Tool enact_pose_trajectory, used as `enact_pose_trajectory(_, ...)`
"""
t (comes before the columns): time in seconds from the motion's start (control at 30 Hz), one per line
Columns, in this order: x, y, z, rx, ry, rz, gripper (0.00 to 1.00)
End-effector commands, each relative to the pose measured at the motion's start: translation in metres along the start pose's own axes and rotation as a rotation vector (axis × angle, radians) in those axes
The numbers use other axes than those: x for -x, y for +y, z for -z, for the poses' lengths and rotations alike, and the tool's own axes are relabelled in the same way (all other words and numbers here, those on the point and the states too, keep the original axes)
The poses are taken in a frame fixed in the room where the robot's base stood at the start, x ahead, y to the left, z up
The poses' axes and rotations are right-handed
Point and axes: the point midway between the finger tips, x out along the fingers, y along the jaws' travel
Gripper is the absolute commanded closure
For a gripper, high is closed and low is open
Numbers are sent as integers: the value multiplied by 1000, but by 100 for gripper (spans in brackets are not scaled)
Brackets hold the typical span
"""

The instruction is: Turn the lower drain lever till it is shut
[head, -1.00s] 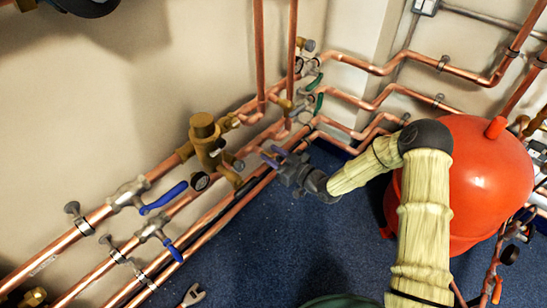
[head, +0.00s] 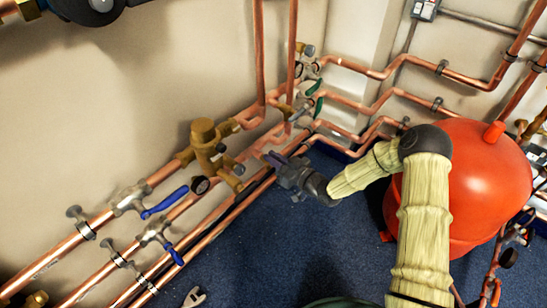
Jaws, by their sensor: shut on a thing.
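My gripper (head: 274,159) is at the middle of the view, low by the copper pipes along the wall, with its dark wrist reaching in from the right. Its jaws are shut on a lever at the pipes; a small purple-blue strip shows at the fingertips. The gripper hides most of the lever and its valve, so I cannot tell the lever's angle from here.
Two blue levers (head: 165,202) (head: 172,252) sit on the left pipes. A red tank (head: 470,190) stands right. A wrench (head: 194,298) lies on the blue floor.

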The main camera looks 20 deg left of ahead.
Motion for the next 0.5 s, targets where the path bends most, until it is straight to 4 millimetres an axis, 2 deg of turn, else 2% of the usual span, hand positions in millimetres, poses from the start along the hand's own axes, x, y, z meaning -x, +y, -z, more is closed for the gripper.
enact_pose_trajectory(0.5, 1, 11, -2, -417, -2, -3, 100)
